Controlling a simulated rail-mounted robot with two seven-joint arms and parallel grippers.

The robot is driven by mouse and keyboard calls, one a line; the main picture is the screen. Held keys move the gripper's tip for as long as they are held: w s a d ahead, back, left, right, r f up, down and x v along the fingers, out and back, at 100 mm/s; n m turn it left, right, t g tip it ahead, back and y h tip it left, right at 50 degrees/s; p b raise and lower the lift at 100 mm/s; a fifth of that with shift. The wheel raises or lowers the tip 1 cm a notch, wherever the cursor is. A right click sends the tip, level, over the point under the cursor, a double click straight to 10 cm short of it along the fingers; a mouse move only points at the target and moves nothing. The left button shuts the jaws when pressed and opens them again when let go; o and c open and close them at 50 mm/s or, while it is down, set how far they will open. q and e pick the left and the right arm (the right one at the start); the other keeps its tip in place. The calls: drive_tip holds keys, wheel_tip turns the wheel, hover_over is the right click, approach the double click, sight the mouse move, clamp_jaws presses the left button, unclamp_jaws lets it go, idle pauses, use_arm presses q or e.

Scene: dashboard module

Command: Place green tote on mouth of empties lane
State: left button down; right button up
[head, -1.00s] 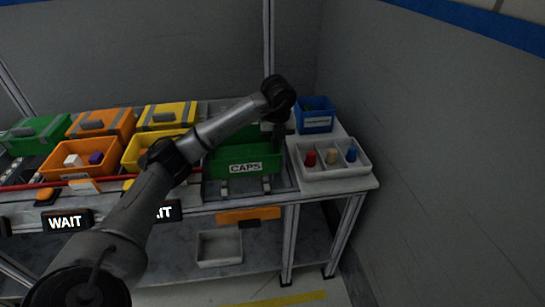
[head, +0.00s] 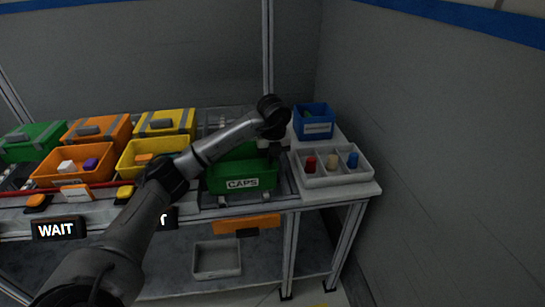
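The green tote (head: 242,181), labelled CAPS, sits on a roller lane (head: 284,187) at the right part of the bench. It looks upright. My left arm reaches across from the lower left, and its wrist is above the tote's right rear. My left gripper (head: 274,150) points down at the tote's right rear side; its fingers are dark and small, and I cannot tell whether they are apart or closed on the rim. The arm hides part of the tote's rear. No sign marking the empties lane is legible. My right gripper is not in view.
A white divided tray (head: 333,180) with red, cream and blue pieces stands right of the tote, with a blue bin (head: 313,121) behind it. Orange (head: 71,170) and yellow (head: 140,158) totes stand left. A grey bin (head: 217,259) is on the lower shelf. A post rises behind.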

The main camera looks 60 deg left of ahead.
use_arm(q)
drive_tip(key=c, duration=1.3)
unclamp_jaws()
drive_tip(key=shift+f, duration=0.1)
